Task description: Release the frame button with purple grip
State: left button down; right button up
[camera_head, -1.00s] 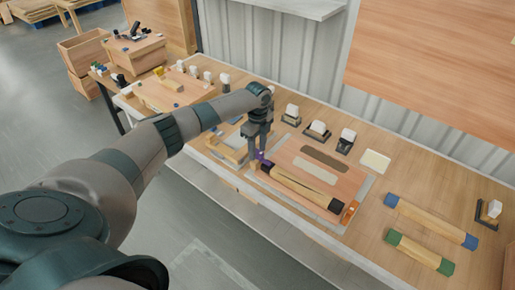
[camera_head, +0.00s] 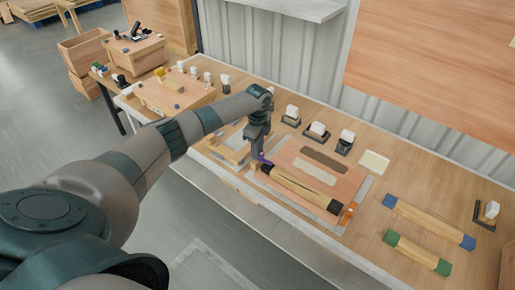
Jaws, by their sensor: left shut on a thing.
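The purple grip (camera_head: 264,160) shows as a small purple piece at the left end of a wooden bar with black ends (camera_head: 301,187). The bar lies on a pinkish board in a grey frame (camera_head: 330,226) on the workbench. An orange piece (camera_head: 347,214) sits at the bar's right end. My left gripper (camera_head: 256,158) points down at the bar's left end, shut, with the purple grip at its fingertips. The fingers partly hide the contact there. The frame button itself is too small to tell apart. My right gripper is not in view.
A blue-ended bar (camera_head: 430,221) and a green-ended bar (camera_head: 418,252) lie to the right. Several white-topped holders, among them one at the back (camera_head: 345,141), line the bench. A wooden tray (camera_head: 228,148) stands left of my left gripper. A pale card (camera_head: 374,162) lies behind right.

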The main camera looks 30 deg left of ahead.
pick_arm(q)
jog(key=n+p, duration=0.2)
jog(key=n, duration=0.1)
jog(key=shift+r, duration=0.2)
jog(key=n+p, duration=0.3)
jog(key=n, duration=0.2)
jog(key=n+p, duration=0.2)
jog(key=n, duration=0.2)
jog(key=shift+w+f+n+p, duration=0.1)
jog(key=shift+n+p, duration=0.75)
jog(key=shift+n, duration=0.95)
jog(key=c, duration=1.6)
grip_release()
